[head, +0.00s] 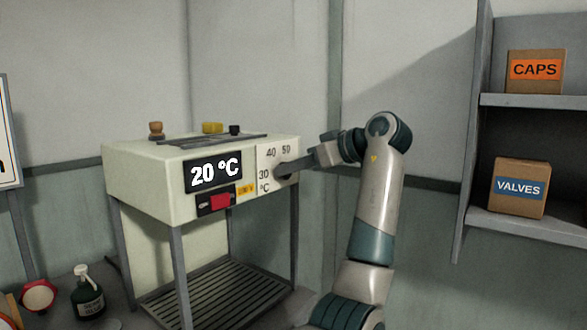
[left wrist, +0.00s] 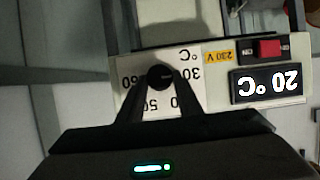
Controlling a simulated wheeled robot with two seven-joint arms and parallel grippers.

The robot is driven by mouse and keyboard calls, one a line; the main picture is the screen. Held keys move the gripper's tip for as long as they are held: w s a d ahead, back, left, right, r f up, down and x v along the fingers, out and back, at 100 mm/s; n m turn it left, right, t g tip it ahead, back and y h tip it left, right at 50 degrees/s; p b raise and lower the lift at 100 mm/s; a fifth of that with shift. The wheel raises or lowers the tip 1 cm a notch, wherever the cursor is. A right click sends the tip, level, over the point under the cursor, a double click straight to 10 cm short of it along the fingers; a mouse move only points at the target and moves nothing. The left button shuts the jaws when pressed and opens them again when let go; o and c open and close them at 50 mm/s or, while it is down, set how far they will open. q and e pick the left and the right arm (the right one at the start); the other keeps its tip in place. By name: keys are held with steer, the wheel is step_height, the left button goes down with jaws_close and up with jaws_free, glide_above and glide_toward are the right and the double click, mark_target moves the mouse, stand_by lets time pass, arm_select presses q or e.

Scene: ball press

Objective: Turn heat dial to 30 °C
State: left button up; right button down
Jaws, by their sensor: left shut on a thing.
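The heat dial (left wrist: 160,75) is a round dark knob on a white scale panel (head: 268,158) at the front right of the pale machine. My left gripper (head: 285,170) reaches it from the right in the head view and is shut on it, one finger on each side in the left wrist view. The scale shows 30, 40 and 50 around the knob. In the upside-down left wrist view, 60 also shows; the 40 is partly covered by a finger. I cannot make out the dial's pointer. The display (head: 214,172) reads 20 °C. My right gripper is out of view.
A red switch (head: 221,202) and a yellow 230 V label (head: 245,189) sit below the display. A dark bottle (head: 88,292) stands at lower left. Shelves at right hold CAPS (head: 536,72) and VALVES (head: 518,188) boxes.

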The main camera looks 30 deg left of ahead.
arm_select(q)
steer(key=shift+f, duration=0.15)
steer(key=o, duration=1)
steer(key=shift+o, duration=0.2)
steer(key=shift+d, duration=0.1)
steer(key=v, duration=0.7)
steer(key=shift+d, duration=0.15)
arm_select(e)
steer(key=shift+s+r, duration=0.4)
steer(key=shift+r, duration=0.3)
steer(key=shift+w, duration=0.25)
